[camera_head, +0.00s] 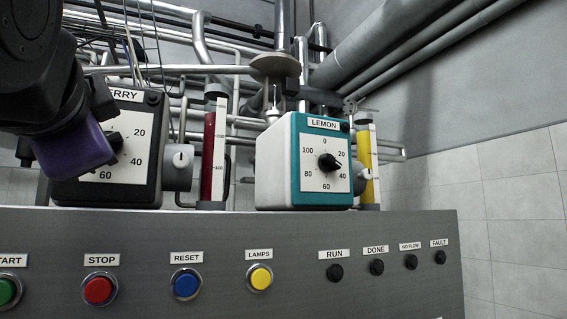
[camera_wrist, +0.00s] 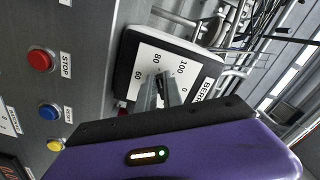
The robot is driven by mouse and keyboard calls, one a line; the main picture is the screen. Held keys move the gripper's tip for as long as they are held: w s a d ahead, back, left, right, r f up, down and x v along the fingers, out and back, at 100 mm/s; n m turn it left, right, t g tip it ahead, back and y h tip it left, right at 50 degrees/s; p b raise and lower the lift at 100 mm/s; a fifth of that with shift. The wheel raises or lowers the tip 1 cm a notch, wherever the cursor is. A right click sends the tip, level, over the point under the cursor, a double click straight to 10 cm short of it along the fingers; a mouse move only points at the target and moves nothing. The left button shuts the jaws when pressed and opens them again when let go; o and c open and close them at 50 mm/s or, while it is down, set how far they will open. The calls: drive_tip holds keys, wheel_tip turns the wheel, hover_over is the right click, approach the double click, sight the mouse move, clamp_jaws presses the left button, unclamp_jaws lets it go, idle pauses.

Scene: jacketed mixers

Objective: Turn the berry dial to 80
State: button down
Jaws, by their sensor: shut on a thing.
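The berry mixer (camera_head: 150,182) is a dark box with a white dial face (camera_head: 128,158) at the left in the head view. Its 20, 40 and 60 marks show there; my purple gripper body hides the left part. The dial face also shows in the wrist view (camera_wrist: 148,58), turned sideways, with 60, 80, 100 and 0 visible. My gripper (camera_wrist: 160,92) is shut on the berry dial's dark knob, with grey fingers at the middle of the face. The knob's pointer is mostly hidden, so I cannot tell its setting.
The teal and white lemon mixer (camera_head: 305,195), with its own dial, stands right of the berry one. A red tube (camera_head: 207,165) stands between them. The grey panel (camera_head: 215,225) in front carries STOP (camera_head: 98,290), RESET (camera_head: 186,284) and LAMPS (camera_head: 260,278) buttons. Pipes run behind.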

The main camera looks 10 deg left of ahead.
drive_tip(key=shift+a+f, duration=0.1)
drive_tip(key=shift+f, duration=0.1)
idle(0.4)
drive_tip(key=c, duration=1.5)
unclamp_jaws()
drive_tip(key=shift+r, duration=0.15)
drive_tip(key=b+v, duration=0.2)
drive_tip(key=v, duration=0.6)
drive_tip(key=shift+w, duration=0.1)
